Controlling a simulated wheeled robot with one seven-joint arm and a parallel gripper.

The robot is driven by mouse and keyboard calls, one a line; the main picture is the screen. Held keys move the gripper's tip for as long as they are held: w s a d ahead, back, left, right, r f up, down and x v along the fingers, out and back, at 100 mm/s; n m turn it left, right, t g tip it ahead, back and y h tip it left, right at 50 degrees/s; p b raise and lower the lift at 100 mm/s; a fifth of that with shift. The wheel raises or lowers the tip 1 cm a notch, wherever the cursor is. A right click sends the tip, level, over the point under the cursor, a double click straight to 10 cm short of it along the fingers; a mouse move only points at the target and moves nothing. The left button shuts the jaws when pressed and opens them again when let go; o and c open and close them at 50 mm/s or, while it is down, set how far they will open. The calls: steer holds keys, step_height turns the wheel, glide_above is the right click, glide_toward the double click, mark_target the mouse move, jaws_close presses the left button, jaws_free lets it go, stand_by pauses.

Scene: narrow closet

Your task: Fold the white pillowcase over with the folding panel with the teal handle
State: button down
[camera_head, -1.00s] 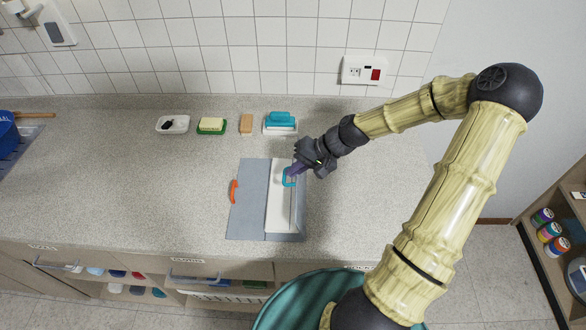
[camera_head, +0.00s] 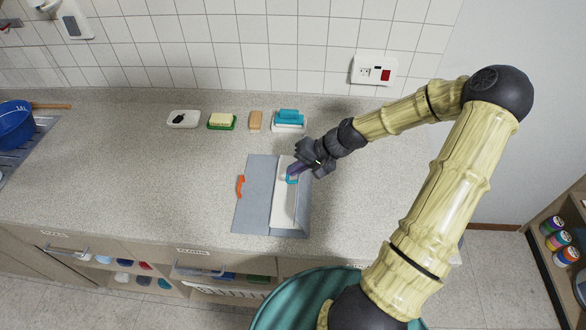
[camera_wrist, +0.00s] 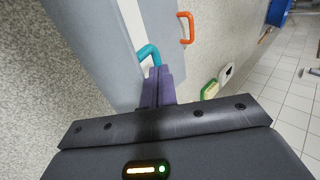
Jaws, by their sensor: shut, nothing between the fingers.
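The grey folding board (camera_head: 254,200) lies on the counter, with an orange handle (camera_head: 240,187) on its left edge. The white pillowcase (camera_head: 284,205) shows as a narrow strip on its right part. The panel with the teal handle (camera_head: 292,179) is at the right; it looks tilted, but its exact angle is unclear. My gripper (camera_head: 294,169) is shut and empty, its fingertips at the teal handle. In the wrist view the purple fingers (camera_wrist: 160,76) are right against the teal handle (camera_wrist: 148,54); whether they pass through its loop is unclear.
Behind the board stand a white dish (camera_head: 184,119), a green dish with a yellow block (camera_head: 221,121), a tan block (camera_head: 255,121) and a teal-topped item (camera_head: 289,118). A blue bowl (camera_head: 14,124) is at far left. The counter left of the board is clear.

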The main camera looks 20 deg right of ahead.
mark_target(303, 176)
steer(key=shift+s+a+f, duration=0.2)
steer(key=shift+a+f, duration=0.1)
steer(key=shift+a, duration=0.05)
steer(key=p+v, duration=0.2)
steer(key=v, duration=0.1)
steer(key=p+v, duration=0.1)
steer(key=p, duration=0.1)
steer(key=shift+w+r, duration=0.3)
steer(key=shift+r, duration=0.25)
steer(key=b+v, duration=0.2)
steer(key=v, duration=0.8)
steer(key=shift+a+r, duration=0.15)
steer(key=shift+a, duration=0.1)
steer(key=shift+w, duration=0.2)
